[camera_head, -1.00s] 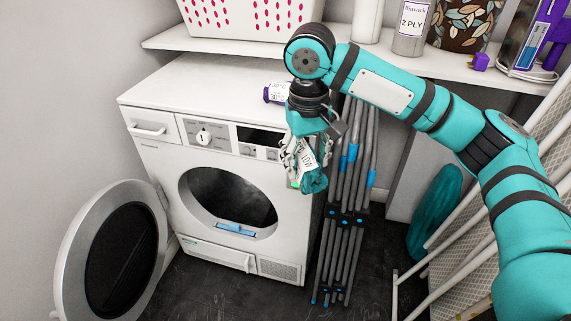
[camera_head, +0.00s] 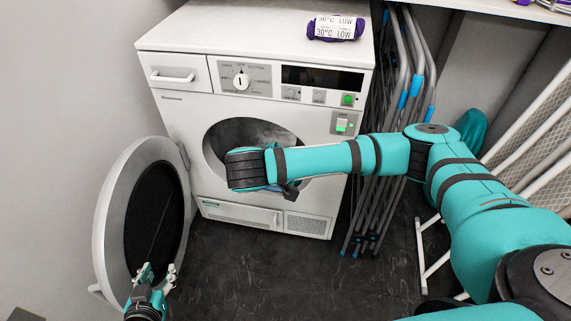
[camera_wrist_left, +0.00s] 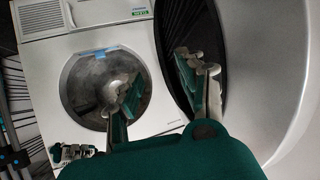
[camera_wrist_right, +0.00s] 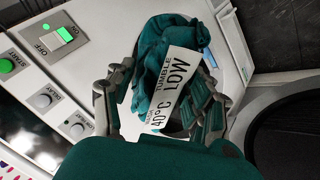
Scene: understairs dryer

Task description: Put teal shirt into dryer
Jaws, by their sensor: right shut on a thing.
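The white dryer (camera_head: 175,130) stands with its round door (camera_head: 112,215) swung open to the left; its opening (camera_head: 225,135) is partly covered by my right arm. The teal shirt (camera_wrist_right: 165,50), bunched up with a white "40°C LOW" care label, is in my right gripper (camera_wrist_right: 160,108), with a finger on each side. In the head view my right wrist is in front of the opening and hides that gripper and the shirt. My left gripper (camera_head: 157,273) is open and empty beside the open door, its fingers apart in the left wrist view (camera_wrist_left: 160,88).
A purple rolled cloth (camera_head: 336,28) with a white label lies on the dryer top. Folded grey racks (camera_head: 405,85) with blue parts lean to its right. White rails and mesh stand at the far right. Dark floor (camera_head: 270,265) is clear in front.

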